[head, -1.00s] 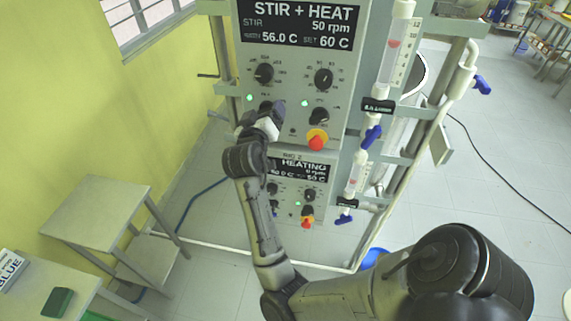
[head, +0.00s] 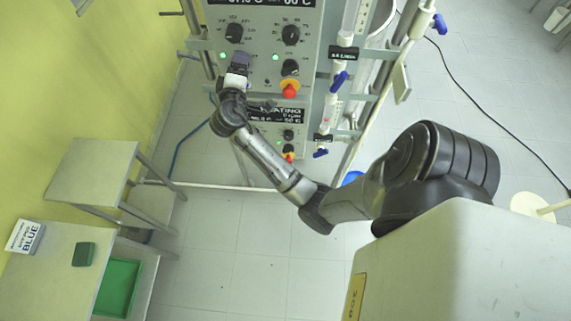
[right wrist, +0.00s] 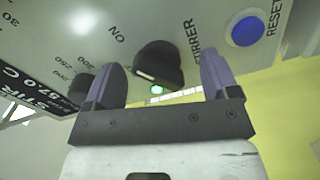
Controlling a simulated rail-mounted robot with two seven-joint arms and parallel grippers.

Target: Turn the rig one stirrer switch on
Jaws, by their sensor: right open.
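The upper control panel (head: 262,62) shows in the head view, its display cut off by the top edge. My right gripper (head: 240,60) is at its lower left part. In the right wrist view the gripper (right wrist: 162,62) is open, with one purple-grey finger on each side of a black knob (right wrist: 160,66). The knob lies between the words "ON" and "STIRRER" and has a pale mark on its edge. I cannot tell whether the fingers touch it. A green lamp (right wrist: 157,89) is lit beside it. My left gripper is not in view.
A blue reset button (right wrist: 245,32) is beside the right finger. A red emergency knob (head: 290,90) on a yellow base and black dials (head: 291,35) are nearby. Blue-handled valves (head: 338,80) stand to the right.

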